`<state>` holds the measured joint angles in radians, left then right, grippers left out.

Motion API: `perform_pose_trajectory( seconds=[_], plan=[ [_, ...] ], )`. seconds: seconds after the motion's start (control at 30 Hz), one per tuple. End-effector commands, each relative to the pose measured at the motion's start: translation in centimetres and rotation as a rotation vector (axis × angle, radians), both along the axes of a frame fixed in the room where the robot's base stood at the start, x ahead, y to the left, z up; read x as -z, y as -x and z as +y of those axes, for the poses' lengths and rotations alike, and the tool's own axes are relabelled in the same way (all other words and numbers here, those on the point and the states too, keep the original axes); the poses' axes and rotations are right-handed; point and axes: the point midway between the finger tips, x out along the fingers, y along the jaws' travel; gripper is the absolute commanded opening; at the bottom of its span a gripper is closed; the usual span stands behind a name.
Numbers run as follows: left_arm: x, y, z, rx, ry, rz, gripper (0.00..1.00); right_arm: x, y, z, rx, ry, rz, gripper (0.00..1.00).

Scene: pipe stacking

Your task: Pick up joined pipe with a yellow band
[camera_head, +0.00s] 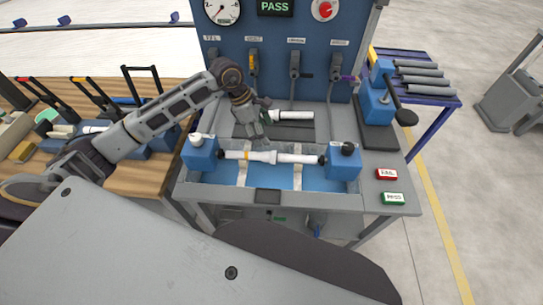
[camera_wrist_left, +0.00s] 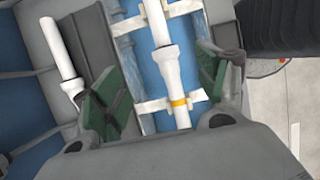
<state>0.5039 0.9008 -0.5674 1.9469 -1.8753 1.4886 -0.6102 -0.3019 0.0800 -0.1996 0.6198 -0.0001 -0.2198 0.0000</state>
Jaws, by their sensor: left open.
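The joined white pipe (camera_head: 285,158) lies level across the blue-floored trough, between two blue end blocks. Its yellow band (camera_head: 247,155) is near the left end block and also shows in the left wrist view (camera_wrist_left: 180,102). My left gripper (camera_head: 265,130) is above and slightly behind the pipe, pointing down. In the left wrist view the gripper's (camera_wrist_left: 155,85) green-padded fingers are wide apart. The white pipe (camera_wrist_left: 165,68) runs between them in the picture, and neither pad touches it. My right gripper is not in view.
A second white pipe (camera_head: 293,115) lies on a dark pad behind the trough and appears beside the left finger in the wrist view (camera_wrist_left: 58,50). The left end block (camera_head: 200,155) and right end block (camera_head: 341,164) flank the trough. A blue gauge panel (camera_head: 275,50) stands behind.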

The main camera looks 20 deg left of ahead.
Motion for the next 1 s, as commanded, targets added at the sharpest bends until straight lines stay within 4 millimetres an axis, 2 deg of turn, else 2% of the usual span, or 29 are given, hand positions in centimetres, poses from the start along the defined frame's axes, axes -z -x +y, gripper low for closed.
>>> perform_pose_trajectory(
  seconds=[0.27, 0.8, 1.0],
  plan=[
    [0.8, -0.1, -0.4, 0.0, 0.003, 0.002, 0.73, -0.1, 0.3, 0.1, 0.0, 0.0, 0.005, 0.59],
    [6.8, -0.7, -2.9, -0.001, 0.004, 0.003, 0.73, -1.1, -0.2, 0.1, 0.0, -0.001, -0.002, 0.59],
    [7.9, -0.9, -3.2, 0.0, 0.002, -0.001, 0.73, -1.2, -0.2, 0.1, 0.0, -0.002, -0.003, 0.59]
  ],
)
